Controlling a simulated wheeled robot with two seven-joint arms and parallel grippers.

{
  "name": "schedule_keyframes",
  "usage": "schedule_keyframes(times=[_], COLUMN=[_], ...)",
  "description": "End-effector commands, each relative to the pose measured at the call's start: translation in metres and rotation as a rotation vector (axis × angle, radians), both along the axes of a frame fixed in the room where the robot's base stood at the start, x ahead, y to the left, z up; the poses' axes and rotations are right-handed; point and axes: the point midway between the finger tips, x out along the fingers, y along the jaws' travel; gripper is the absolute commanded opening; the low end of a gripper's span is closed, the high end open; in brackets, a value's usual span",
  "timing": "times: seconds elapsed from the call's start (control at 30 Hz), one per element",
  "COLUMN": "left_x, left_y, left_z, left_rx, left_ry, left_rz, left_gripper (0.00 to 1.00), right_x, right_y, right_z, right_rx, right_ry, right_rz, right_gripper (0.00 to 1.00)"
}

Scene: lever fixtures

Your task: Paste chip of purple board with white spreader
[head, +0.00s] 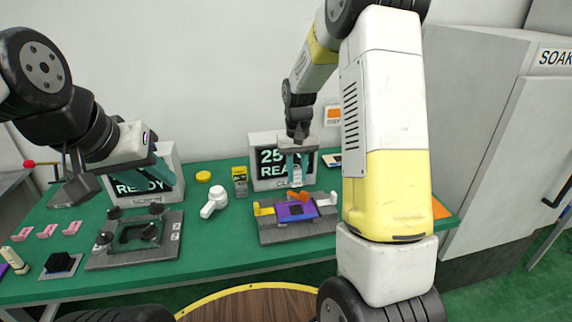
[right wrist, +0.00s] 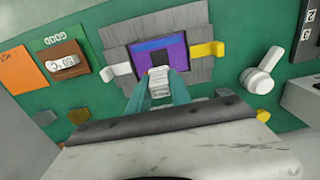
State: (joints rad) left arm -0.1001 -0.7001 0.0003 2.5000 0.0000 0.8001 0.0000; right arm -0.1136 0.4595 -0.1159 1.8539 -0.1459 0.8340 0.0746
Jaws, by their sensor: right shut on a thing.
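The purple board (head: 282,212) lies in a grey fixture (head: 270,232), between a yellow clamp (head: 263,208) and a white clamp (head: 327,200). A dark chip (head: 296,209) sits on the board; in the right wrist view the chip (right wrist: 153,57) is partly covered by the held tool. My right gripper (head: 297,165) is shut on the white spreader (right wrist: 160,80), pointing down over the board. An orange piece (head: 298,197) shows below it; I cannot tell if the spreader touches the chip. My left gripper (head: 140,180) looks open and empty, above the left fixture.
A grey fixture with dark knobs (head: 138,238) stands at the left. A white lever-shaped piece (head: 215,203) lies between the fixtures. Display boxes (head: 267,142) stand behind. Pink pieces (head: 47,231) and a black block (head: 60,263) lie far left. A large grey cabinet (head: 480,110) bounds the right.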

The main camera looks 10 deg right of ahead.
Motion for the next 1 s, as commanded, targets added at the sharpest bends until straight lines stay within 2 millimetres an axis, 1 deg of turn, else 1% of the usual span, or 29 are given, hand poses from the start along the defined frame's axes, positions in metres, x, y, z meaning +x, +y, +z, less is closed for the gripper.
schedule_keyframes(times=[0.33,0.47,1.0], left_x=[0.000,0.000,0.000], left_y=[0.000,0.000,0.000], left_z=[0.000,0.000,0.000], left_rx=[0.000,0.000,0.000], left_ry=[0.000,0.000,0.000], left_rz=[0.000,0.000,0.000], left_gripper=[0.36,0.36,0.36], right_x=[-0.001,-0.001,-0.001], right_y=[0.000,0.000,0.000], right_z=[0.001,-0.005,-0.058], right_rx=[-0.001,-0.001,-0.001], right_ry=[0.002,0.005,0.005], right_rz=[0.000,0.001,0.001], right_gripper=[0.00,0.00,0.00])
